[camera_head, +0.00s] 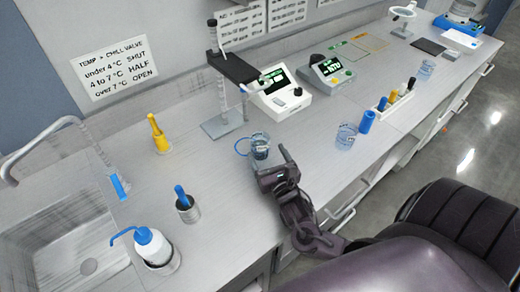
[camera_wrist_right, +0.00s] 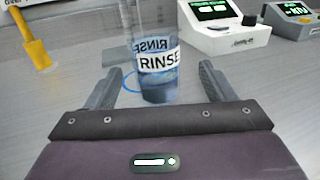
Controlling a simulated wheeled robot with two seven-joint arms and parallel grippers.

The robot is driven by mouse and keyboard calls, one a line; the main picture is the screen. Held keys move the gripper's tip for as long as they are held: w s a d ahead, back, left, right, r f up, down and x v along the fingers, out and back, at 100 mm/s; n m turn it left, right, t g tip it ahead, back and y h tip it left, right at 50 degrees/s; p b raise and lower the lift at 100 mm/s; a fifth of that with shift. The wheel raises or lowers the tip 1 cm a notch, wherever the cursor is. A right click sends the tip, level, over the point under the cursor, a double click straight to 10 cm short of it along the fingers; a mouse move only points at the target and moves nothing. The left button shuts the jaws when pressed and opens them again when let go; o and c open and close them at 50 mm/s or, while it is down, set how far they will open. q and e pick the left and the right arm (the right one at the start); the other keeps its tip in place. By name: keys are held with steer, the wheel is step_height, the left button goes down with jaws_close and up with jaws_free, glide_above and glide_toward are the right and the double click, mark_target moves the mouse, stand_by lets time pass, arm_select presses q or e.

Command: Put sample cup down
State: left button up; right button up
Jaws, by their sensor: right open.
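A clear cup (camera_head: 260,148) labelled RINSE stands upright on the counter with bluish liquid low inside. It also shows in the right wrist view (camera_wrist_right: 158,62). A blue ring (camera_head: 242,147) on the counter shows at its left. My right gripper (camera_head: 272,165) is open, its fingers (camera_wrist_right: 155,84) on either side of the RINSE cup, with gaps visible in the wrist view. A second clear cup (camera_head: 346,136) with a label stands farther right, and a third (camera_head: 426,69) farther back. I cannot tell which is the sample cup. My left gripper is out of view.
A stand with a black arm (camera_head: 232,68) and a white meter (camera_head: 284,97) are behind the RINSE cup. A rack (camera_head: 391,102) with bottles is at right. A yellow tool (camera_head: 159,135), a wash bottle (camera_head: 151,245) and the sink (camera_head: 70,255) are at left.

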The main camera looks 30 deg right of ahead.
mark_target(264, 151)
steer(key=x, duration=0.1)
steer(key=p+x, duration=0.1)
steer(key=x, duration=0.3)
steer(key=shift+a+p, duration=0.25)
steer(key=shift+p, duration=0.05)
steer(key=shift+w, duration=0.45)
steer(key=shift+d, duration=0.1)
steer(key=c, duration=1.2)
steer(key=shift+r, duration=0.15)
